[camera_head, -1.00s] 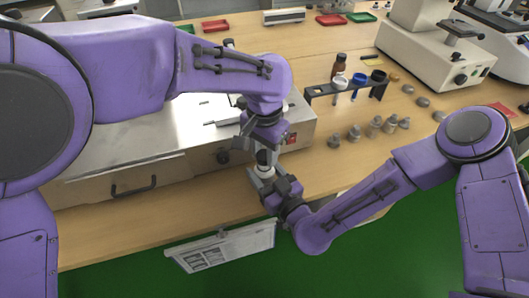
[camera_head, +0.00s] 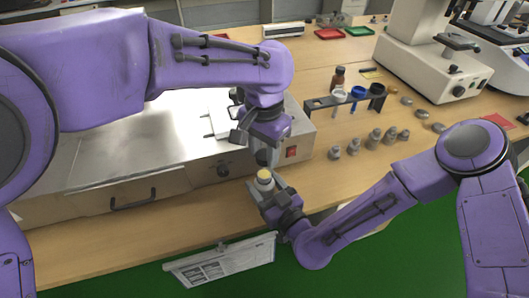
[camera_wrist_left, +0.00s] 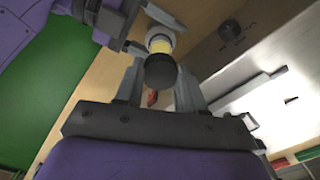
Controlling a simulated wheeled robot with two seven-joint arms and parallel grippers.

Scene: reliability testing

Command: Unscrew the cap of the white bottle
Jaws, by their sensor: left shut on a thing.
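The white bottle (camera_head: 265,184) is upright between the jaws of my right gripper (camera_head: 263,190), in front of the table edge. Its open top shows yellow, and this also shows in the left wrist view (camera_wrist_left: 160,44). The dark cap (camera_wrist_left: 160,71) is between the fingers of my left gripper (camera_wrist_left: 160,88), which is shut on it. In the head view my left gripper (camera_head: 262,156) is just above the bottle, and the cap looks apart from the bottle top. My right gripper is shut around the bottle body.
A metal-topped box (camera_head: 130,150) with a red switch stands close behind and left of the grippers. A rack (camera_head: 318,103), a brown bottle (camera_head: 338,76) and several metal weights (camera_head: 374,138) stand to the right. A microscope (camera_head: 434,65) is further back.

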